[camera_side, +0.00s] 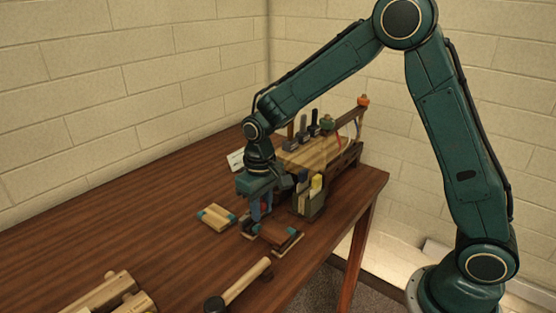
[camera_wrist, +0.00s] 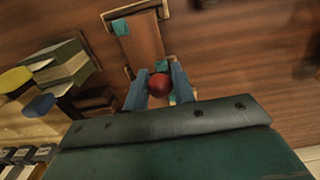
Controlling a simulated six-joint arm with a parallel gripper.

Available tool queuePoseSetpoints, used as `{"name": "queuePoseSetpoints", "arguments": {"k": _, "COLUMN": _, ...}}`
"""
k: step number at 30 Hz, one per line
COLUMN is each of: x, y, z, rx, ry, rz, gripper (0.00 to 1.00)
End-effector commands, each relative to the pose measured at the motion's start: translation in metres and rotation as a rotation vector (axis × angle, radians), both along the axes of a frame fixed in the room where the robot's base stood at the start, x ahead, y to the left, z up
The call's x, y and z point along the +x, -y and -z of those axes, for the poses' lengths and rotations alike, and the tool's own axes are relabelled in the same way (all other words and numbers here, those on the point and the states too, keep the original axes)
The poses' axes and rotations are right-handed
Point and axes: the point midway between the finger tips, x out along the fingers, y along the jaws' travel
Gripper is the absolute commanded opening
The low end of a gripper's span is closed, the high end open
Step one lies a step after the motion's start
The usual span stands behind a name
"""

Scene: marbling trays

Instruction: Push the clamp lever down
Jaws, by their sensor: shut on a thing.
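My gripper (camera_side: 262,213) points down over the clamp in the side view. Its two blue fingers (camera_wrist: 159,88) are shut on a round red knob (camera_wrist: 159,85), which looks like the end of the clamp lever. The knob is partly hidden by the fingers in the side view. The clamp (camera_side: 275,233) is a low brown wooden piece with teal corners on the table. It also shows in the wrist view (camera_wrist: 142,42), just beyond the fingertips. The lever's shaft is hidden, so its angle cannot be told.
A holder (camera_side: 309,204) with yellow and blue items stands close right of my gripper. A wooden rack (camera_side: 345,158) stands behind it. A small teal-ended block (camera_side: 217,218) lies left, a mallet (camera_side: 240,286) in front. The table (camera_side: 110,222) is clear at left.

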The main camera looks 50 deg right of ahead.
Motion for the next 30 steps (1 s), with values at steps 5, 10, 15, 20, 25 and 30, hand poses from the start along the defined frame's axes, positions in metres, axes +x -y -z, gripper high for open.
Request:
{"name": "queuePoseSetpoints", "arguments": {"k": 5, "x": -0.005, "y": 0.000, "z": 0.003, "rx": 0.000, "ry": -0.011, "rz": -0.002, "gripper": 0.05}}
{"name": "queuePoseSetpoints", "arguments": {"k": 10, "x": -0.005, "y": 0.000, "z": 0.004, "rx": 0.000, "ry": -0.012, "rz": -0.002, "gripper": 0.05}}
{"name": "queuePoseSetpoints", "arguments": {"k": 15, "x": -0.009, "y": 0.000, "z": 0.007, "rx": -0.001, "ry": -0.016, "rz": -0.003, "gripper": 0.05}}
{"name": "queuePoseSetpoints", "arguments": {"k": 20, "x": -0.012, "y": -0.001, "z": 0.012, "rx": 0.000, "ry": -0.014, "rz": -0.003, "gripper": 0.05}}
{"name": "queuePoseSetpoints", "arguments": {"k": 25, "x": -0.012, "y": -0.001, "z": 0.013, "rx": 0.000, "ry": -0.013, "rz": -0.003, "gripper": 0.05}}
{"name": "queuePoseSetpoints", "arguments": {"k": 30, "x": -0.012, "y": -0.001, "z": 0.013, "rx": 0.000, "ry": -0.013, "rz": -0.003, "gripper": 0.05}}
